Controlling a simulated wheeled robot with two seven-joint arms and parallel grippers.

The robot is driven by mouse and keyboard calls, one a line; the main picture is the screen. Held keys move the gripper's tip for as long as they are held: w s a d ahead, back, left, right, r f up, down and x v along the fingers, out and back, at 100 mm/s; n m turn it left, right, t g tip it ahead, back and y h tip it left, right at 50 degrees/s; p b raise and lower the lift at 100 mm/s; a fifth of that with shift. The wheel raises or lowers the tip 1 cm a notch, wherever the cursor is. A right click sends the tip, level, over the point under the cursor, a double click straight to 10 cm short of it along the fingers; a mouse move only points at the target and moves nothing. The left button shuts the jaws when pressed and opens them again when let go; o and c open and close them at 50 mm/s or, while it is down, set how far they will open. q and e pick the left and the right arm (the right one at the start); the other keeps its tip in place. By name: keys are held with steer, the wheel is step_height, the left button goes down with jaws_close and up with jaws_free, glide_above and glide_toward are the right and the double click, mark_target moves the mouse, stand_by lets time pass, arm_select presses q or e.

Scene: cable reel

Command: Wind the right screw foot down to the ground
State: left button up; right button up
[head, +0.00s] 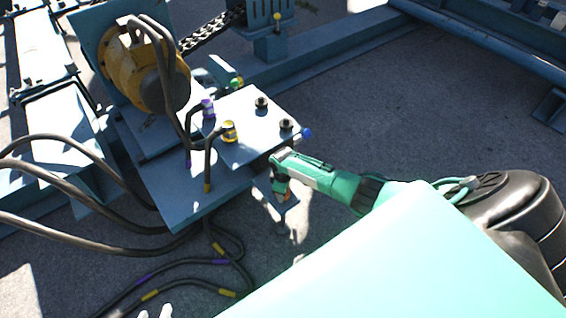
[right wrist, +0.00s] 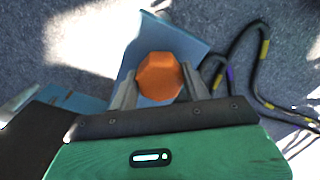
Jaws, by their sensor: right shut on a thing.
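The right screw foot's orange hex head (right wrist: 160,76) sits between the two grey fingers of my right gripper (right wrist: 160,88) in the right wrist view. The fingers are shut on it from both sides. In the head view my right gripper (head: 281,181) comes in from the right and hides most of the head. Pale fingertips of my left gripper (head: 155,313) show at the bottom edge, apart and empty.
A blue bench plate (head: 235,150) carries purple and yellow cable connectors and black studs. A yellow motor (head: 140,65) stands behind it, with a chain (head: 212,30) alongside. Loose black cables (head: 70,235) lie at left. The concrete (head: 400,120) at right is clear.

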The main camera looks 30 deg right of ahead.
steer(key=m+p, duration=0.1)
steer(key=m, duration=0.2)
steer(key=shift+s+m+p, duration=0.1)
steer(key=shift+m+p, duration=0.2)
arm_select(q)
steer(key=s+a+r+g+y, duration=0.1)
steer(key=s+a+g+y, duration=0.1)
steer(key=s+a+g, duration=0.2)
steer(key=shift+a+r+n+y+p, duration=0.25)
steer(key=shift+a+p, duration=0.2)
steer(key=shift+a, duration=0.6)
arm_select(e)
steer(key=shift+m, duration=1.2)
steer(key=o, duration=0.9)
steer(key=shift+r, duration=0.1)
steer(key=shift+r, duration=0.3)
step_height(320, 180, up, 3)
steer(key=shift+f+p, duration=0.1)
steer(key=shift+p, duration=0.95)
arm_select(q)
step_height(320, 180, down, 10)
steer(key=g+p, duration=0.2)
steer(key=p, duration=0.1)
steer(key=shift+a+y, duration=0.35)
arm_select(e)
step_height(320, 180, up, 10)
steer(key=shift+r, duration=0.1)
